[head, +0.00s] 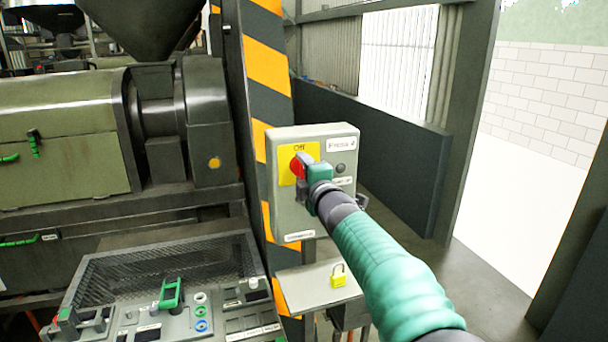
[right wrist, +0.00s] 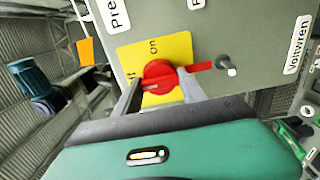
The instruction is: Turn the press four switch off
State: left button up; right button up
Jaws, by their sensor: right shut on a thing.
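The press four switch is a red rotary knob (head: 297,166) on a yellow plate (head: 312,149) marked "Off" at its top. It sits on a grey box (head: 293,209) labelled "Press 4". In the right wrist view the red knob (right wrist: 158,75) lies between the two fingers, and the yellow plate (right wrist: 175,47) shows "On" and part of another word. My right gripper (head: 306,168) is shut on the knob and hides part of it in the head view. My left gripper is not in view.
A control panel (head: 141,318) with a green handle (head: 171,293) is at lower left. A striped post (head: 267,68) stands behind the box. Open floor lies to the right.

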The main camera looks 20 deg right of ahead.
jog(key=shift+a+f, duration=0.15)
jog(key=shift+f, duration=0.3)
jog(key=o, duration=1)
jog(key=shift+o, duration=1.4)
jog(key=shift+s, duration=0.1)
jog(key=shift+o, duration=0.2)
jog(key=shift+a+r, duration=0.1)
jog(key=shift+r, duration=0.1)
jog(key=s+b, duration=0.6)
jog(key=s, duration=1)
jog(key=shift+s+d, duration=0.25)
jog(key=shift+s, duration=0.05)
